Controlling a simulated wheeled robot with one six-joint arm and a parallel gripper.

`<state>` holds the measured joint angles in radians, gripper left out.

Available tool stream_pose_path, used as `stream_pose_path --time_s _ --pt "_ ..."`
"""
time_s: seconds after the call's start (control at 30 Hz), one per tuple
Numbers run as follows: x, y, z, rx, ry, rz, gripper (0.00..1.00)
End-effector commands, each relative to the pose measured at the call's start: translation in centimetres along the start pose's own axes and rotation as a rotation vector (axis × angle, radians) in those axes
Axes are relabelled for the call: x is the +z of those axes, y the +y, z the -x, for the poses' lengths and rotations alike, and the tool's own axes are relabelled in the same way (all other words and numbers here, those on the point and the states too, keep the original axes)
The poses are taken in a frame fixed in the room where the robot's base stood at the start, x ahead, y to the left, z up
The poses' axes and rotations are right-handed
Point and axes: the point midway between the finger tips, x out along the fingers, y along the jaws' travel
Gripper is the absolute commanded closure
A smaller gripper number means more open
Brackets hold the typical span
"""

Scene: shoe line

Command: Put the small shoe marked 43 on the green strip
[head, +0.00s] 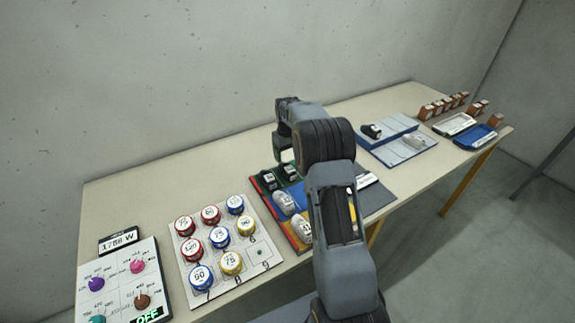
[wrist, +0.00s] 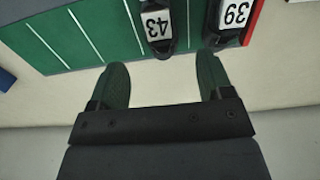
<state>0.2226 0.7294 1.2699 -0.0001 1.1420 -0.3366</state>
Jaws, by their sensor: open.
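The small black shoe marked 43 (wrist: 157,22) stands on the green strip (wrist: 103,38) in the wrist view, near the strip's edge, with its white label up. A black shoe marked 39 (wrist: 234,18) stands to its right, near the red edge. My gripper (wrist: 162,70) is open and empty. Its two fingers are apart, just short of the shoe marked 43, which lines up with the gap between them. In the head view my gripper (head: 284,152) hangs over the two black shoes (head: 289,172); their numbers are too small to read there.
Light shoes (head: 284,202) stand on the blue and lower strips of the same board, partly hidden by my arm. A panel of numbered round pots (head: 220,229) is on the left. A grey-blue board (head: 375,150) with shoes and a blue tray (head: 467,141) are on the right.

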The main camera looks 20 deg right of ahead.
Motion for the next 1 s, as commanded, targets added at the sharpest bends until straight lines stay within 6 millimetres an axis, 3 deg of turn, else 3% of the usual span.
stream_pose_path --time_s 0.27,0.47,0.6,0.7,0.87,1.0 --pt "0.1 -0.2 3.1 0.001 0.004 0.000 0.27" --pt "2.9 -2.9 7.6 0.015 0.051 -0.011 0.27" --pt "7.8 -6.6 11.5 0.028 0.116 -0.030 0.27" --pt "12.1 -9.1 13.3 0.033 0.165 -0.046 0.27" --pt "18.9 -12.4 13.9 0.033 0.238 -0.070 0.27" --pt "23.6 -14.2 13.1 0.028 0.288 -0.086 0.27"
